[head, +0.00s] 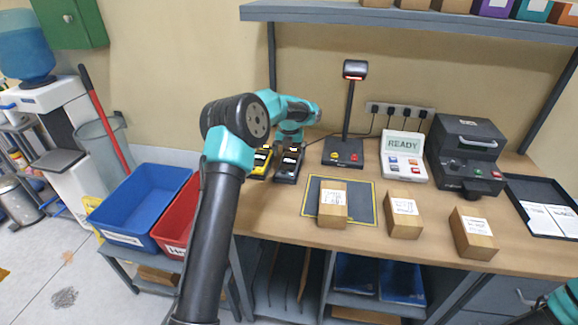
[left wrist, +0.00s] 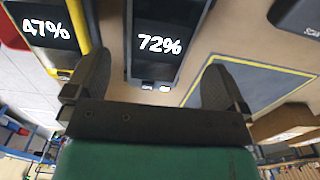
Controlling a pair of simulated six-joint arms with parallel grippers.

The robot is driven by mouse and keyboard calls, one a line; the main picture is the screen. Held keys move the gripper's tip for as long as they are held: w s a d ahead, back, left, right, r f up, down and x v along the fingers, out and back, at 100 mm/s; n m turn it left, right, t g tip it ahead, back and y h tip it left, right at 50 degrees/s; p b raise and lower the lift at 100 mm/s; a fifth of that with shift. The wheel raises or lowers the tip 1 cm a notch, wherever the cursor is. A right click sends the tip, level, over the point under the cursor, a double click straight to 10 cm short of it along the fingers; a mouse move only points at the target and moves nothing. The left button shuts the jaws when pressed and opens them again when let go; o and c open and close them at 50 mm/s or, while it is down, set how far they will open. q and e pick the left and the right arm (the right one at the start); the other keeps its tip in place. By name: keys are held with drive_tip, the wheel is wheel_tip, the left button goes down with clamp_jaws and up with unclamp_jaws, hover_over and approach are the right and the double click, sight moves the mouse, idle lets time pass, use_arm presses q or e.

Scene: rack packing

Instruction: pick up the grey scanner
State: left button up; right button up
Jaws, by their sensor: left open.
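The grey scanner (head: 289,163) lies on the bench beside a yellow scanner (head: 262,161). In the left wrist view the grey scanner (left wrist: 165,45) shows a dark screen reading 72%, with its near end between my fingers. The yellow-edged scanner (left wrist: 48,27) to its left reads 47%. My left gripper (left wrist: 155,80) is open and empty, with one finger on each side of the grey scanner's near end. I cannot tell how high above it the fingers are. In the head view my left wrist hangs over the grey scanner and hides part of it. My right gripper is out of view.
A dark mat with a yellow border (head: 366,205) carries a wooden box (head: 332,208). Two more boxes stand to its right. A lamp-like stand (head: 343,150), a READY terminal (head: 403,158) and a black machine (head: 466,150) stand behind. Blue and red bins are at left.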

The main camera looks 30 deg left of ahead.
sight(289, 162)
use_arm(q)
wheel_tip(289, 162, down, 4)
drive_tip(key=shift+s+f, duration=0.1)
drive_tip(key=shift+s, duration=0.05)
idle(0.5)
drive_tip(key=c, duration=1)
drive_tip(key=shift+r, duration=1.75)
drive_tip(key=shift+s+d+r, duration=0.1)
drive_tip(key=shift+s+d, duration=0.05)
drive_tip(key=shift+s, duration=0.05)
drive_tip(key=s+d, duration=0.2)
drive_tip(key=s, duration=0.2)
drive_tip(key=s+d+r, duration=0.1)
drive_tip(key=s+d, duration=0.2)
drive_tip(key=s, duration=0.2)
drive_tip(key=s+d, duration=0.3)
drive_tip(key=s, duration=0.1)
drive_tip(key=shift+s+r, duration=0.15)
